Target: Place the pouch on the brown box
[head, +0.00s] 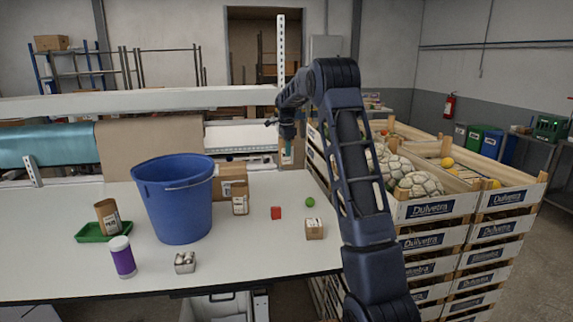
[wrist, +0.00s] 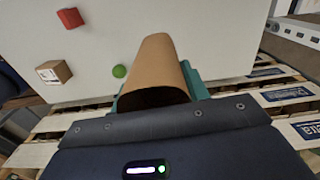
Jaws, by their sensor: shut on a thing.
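My gripper (head: 287,147) is raised over the back right part of the table, near the crates. In the wrist view its teal fingers (wrist: 195,82) are shut on a brown paper pouch (wrist: 158,68). In the head view the held pouch (head: 287,158) is small and partly hidden by the gripper. A brown cardboard box (head: 231,174) stands at the back of the table, partly hidden by the blue bucket. A smaller brown box (head: 314,229) with a label sits at the right front; it also shows in the wrist view (wrist: 54,72).
A blue bucket (head: 177,200) stands mid-table. A labelled kraft pack (head: 240,203) is before the back box. A red cube (head: 276,213) and green ball (head: 310,202) lie right of it. Stacked crates (head: 433,208) border the table's right side. A purple-and-white bottle (head: 122,258) stands front left.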

